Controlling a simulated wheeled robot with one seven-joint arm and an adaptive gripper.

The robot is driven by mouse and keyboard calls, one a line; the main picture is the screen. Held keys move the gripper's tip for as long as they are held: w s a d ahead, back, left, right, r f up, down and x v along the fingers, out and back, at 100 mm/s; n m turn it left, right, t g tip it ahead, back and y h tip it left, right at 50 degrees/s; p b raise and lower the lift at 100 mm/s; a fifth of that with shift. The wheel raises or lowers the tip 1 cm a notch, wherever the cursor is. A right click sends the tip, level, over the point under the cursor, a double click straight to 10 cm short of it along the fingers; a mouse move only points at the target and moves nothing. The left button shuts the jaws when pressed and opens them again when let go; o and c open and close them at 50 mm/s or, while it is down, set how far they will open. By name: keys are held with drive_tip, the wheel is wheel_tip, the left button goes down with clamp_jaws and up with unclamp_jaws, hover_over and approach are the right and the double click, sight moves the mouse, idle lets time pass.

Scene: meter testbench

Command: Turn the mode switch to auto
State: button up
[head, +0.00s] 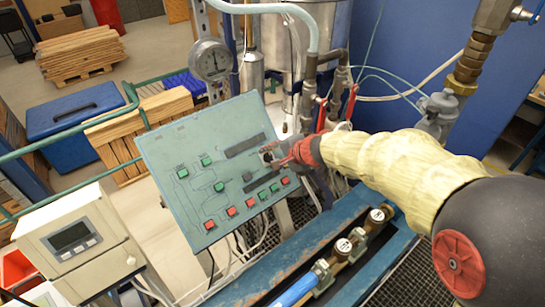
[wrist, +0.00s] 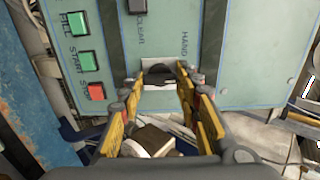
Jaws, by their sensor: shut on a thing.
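The mode switch (wrist: 160,69) is a black knob on a pale plate, set on the teal control panel (wrist: 235,55). The label HAND (wrist: 185,44) is printed beside it in the wrist view; I cannot read an AUTO label. My gripper (wrist: 160,84) has its yellow fingers on either side of the knob and is shut on it. In the head view my gripper (head: 275,156) reaches the right part of the tilted panel (head: 165,150), and its fingers and wrist cover most of the switch. I cannot tell which position the knob points to.
Green buttons (wrist: 77,23) and a red button (wrist: 96,91) lie left of the switch in the wrist view. A grey meter box (head: 75,240) stands left of the panel.

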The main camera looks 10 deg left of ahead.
drive_tip(key=c, duration=0.4)
drive_tip(key=shift+c, duration=0.2)
drive_tip(key=shift+m, duration=0.3)
drive_tip(key=m, duration=0.3)
drive_tip(key=shift+m, duration=0.3)
drive_tip(key=shift+m+p, duration=0.85)
drive_tip(key=shift+m, duration=1.45)
drive_tip(key=o, duration=1.2)
drive_tip(key=shift+c, duration=0.2)
